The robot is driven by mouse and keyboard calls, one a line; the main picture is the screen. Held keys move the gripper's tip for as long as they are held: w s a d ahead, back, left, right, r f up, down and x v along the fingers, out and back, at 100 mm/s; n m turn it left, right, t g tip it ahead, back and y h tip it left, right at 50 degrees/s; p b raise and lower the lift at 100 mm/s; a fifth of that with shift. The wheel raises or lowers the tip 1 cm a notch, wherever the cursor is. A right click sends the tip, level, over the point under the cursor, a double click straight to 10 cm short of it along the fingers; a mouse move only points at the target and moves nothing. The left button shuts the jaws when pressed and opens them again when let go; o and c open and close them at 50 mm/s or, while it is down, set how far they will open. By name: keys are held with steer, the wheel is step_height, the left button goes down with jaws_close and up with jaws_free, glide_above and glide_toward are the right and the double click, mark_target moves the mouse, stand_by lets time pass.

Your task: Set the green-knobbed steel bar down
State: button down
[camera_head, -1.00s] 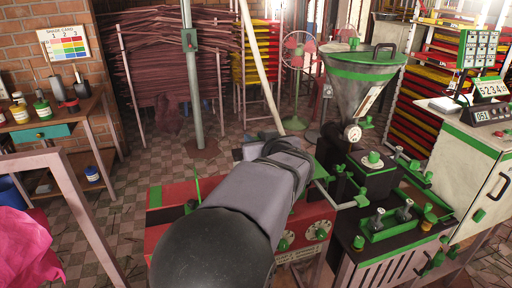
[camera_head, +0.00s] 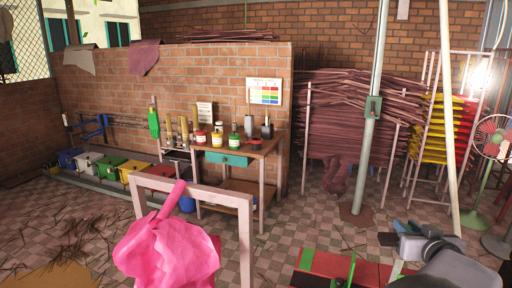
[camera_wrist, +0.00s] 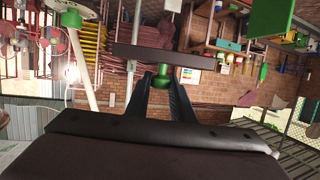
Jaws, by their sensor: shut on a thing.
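In the wrist view, my gripper (camera_wrist: 168,80) has its two dark fingers closed on a small piece with a green knob (camera_wrist: 189,76). A dark steel bar (camera_wrist: 215,62) runs crosswise just beyond the fingertips. I take the bar and knob as one held thing, clear of any surface I can see. In the camera_head view, only part of my arm shows at the lower right.
A wooden table (camera_head: 262,147) with bottles and tins stands by the brick wall. A pink cloth (camera_head: 168,250) hangs at a frame (camera_head: 246,225) in front. A red-and-green machine top (camera_head: 340,268) is at the lower right. A green post (camera_head: 368,150) stands behind; tiled floor lies between.

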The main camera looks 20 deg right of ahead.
steer(key=w+a+f+n+t+y+p, duration=0.1)
steer(key=w+a+n+y+p, duration=0.15)
steer(key=w, duration=0.25)
steer(key=w+a+n+t+y+p, duration=0.1)
steer(key=w+a+n+y+p, duration=0.1)
steer(key=w+p, duration=0.25)
steer(key=w+a+f+n+y+p, duration=0.2)
steer(key=w+a+y+p, duration=0.1)
steer(key=a, duration=0.3)
steer(key=w+a+f+n+y+p, duration=0.2)
steer(key=a+y+p, duration=0.15)
steer(key=a, duration=0.25)
steer(key=s+a+n+g+y+p, duration=0.2)
steer(key=a+n+y+p, duration=0.1)
steer(key=a, duration=0.7)
steer(key=s+a+n+g+y+p, duration=0.1)
steer(key=a+n+g+y+p, duration=0.1)
steer(key=a, duration=0.7)
steer(key=s+a+r+n+g+y+p, duration=0.1)
steer(key=a+n+y+p, duration=0.3)
steer(key=a, duration=0.6)
steer(key=shift+s+a+g+p, duration=0.2)
steer(key=shift+s+p, duration=0.25)
steer(key=shift+p, duration=0.1)
steer(key=shift+s+a+g+p, duration=0.15)
steer(key=shift+s+g+p, duration=0.05)
steer(key=shift+s+p, duration=0.25)
step_height(320, 180, down, 5)
steer(key=b, duration=0.5)
